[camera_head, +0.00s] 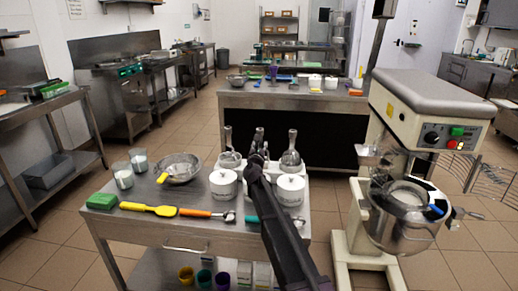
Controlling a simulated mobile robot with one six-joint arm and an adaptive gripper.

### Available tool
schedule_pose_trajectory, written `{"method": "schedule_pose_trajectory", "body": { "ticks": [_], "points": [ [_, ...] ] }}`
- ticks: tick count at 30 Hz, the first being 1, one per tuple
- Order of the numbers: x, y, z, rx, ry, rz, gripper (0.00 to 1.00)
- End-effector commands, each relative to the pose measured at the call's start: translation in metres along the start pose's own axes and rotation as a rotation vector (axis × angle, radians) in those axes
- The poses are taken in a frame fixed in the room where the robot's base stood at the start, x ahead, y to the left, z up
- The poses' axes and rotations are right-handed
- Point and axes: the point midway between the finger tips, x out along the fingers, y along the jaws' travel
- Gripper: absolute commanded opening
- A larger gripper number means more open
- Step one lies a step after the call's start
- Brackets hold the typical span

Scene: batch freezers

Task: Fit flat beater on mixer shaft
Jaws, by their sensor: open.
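The mixer (425,95) stands at the right, with a cream body and a metal bowl (395,235) under its head. Its shaft, near the underside of the head, is too small and cluttered to make out. Metal attachment-like pieces with upright stems stand at the far edge of the steel table (130,228), one at the left (229,152) and one at the right (291,152). I cannot tell which is the flat beater. My gripper (258,148) is between these two, its dark arm reaching up from below. It is open; its fingertips are small, and contact with anything is unclear.
Two white lidded pots (290,190) (223,187) stand close to my arm. Floor shows between table and mixer.

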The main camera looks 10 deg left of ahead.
Motion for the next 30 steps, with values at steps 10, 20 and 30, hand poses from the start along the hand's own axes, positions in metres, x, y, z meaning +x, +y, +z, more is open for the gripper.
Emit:
{"method": "schedule_pose_trajectory", "body": {
  "ticks": [10,20,30],
  "points": [
    [0.0095,-0.0013,-0.0001,0.0,0.0,-0.001,0.51],
    [0.0092,-0.0012,-0.0001,0.0,0.0,-0.001,0.22],
    [0.0091,-0.001,-0.0001,0.0,0.0,-0.001,0.0]
  ]
}}
